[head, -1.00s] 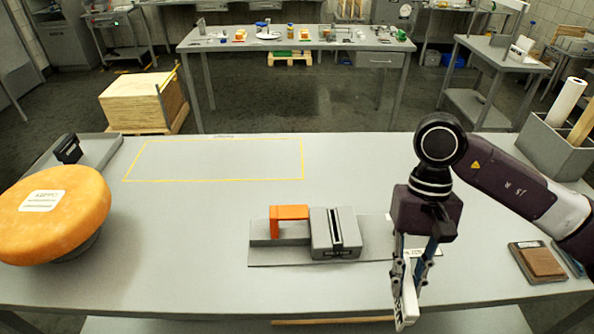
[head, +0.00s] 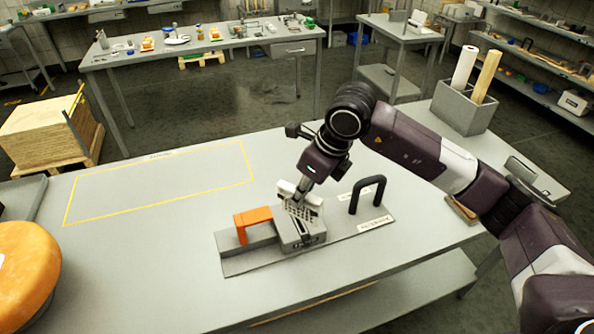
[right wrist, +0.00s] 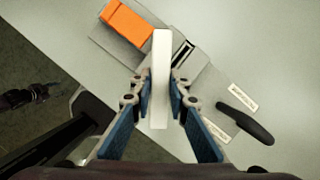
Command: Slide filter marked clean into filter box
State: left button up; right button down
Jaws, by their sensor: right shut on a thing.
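The white filter (head: 301,207) is in my right gripper (head: 303,188), which is shut on it. A grille pattern shows on its face; I cannot read any mark. It is tilted in the head view, at the grey filter box (head: 304,236) and partly in front of it. In the right wrist view the filter (right wrist: 160,78) is edge-on between the fingers (right wrist: 160,100). The box's dark slot (right wrist: 183,54) lies just right of it, at an angle to the filter. I cannot tell whether filter and box touch.
An orange bracket (head: 253,217) stands left of the box on the grey base plate (head: 240,265). A black handle (head: 379,186) stands to the right, near a label (head: 376,224). A yellow-outlined area (head: 160,185) is clear. An orange cheese wheel (head: 25,275) is at far left.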

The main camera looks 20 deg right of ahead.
jog(key=shift+w+d+r+m+t+h+p, duration=0.15)
jog(key=shift+w+r+m+h, duration=0.2)
jog(key=shift+w+m, duration=0.6)
jog(key=shift+w+a+r+m+t+h+p, duration=0.1)
jog(key=shift+w+r+m+h, duration=0.3)
jog(key=shift+m, duration=1.05)
jog(key=shift+w+d+r+m+t+h+p, duration=0.1)
jog(key=shift+w+r+m+t+h+p, duration=0.2)
jog(key=shift+w+m, duration=0.7)
jog(key=shift+s+f, duration=0.1)
jog(key=shift+s, duration=0.2)
jog(key=shift+b, duration=0.3)
notch_tip(320, 180, down, 6)
jog(key=b, duration=0.6)
jog(key=shift+b, duration=0.85)
jog(key=shift+f+b, duration=3)
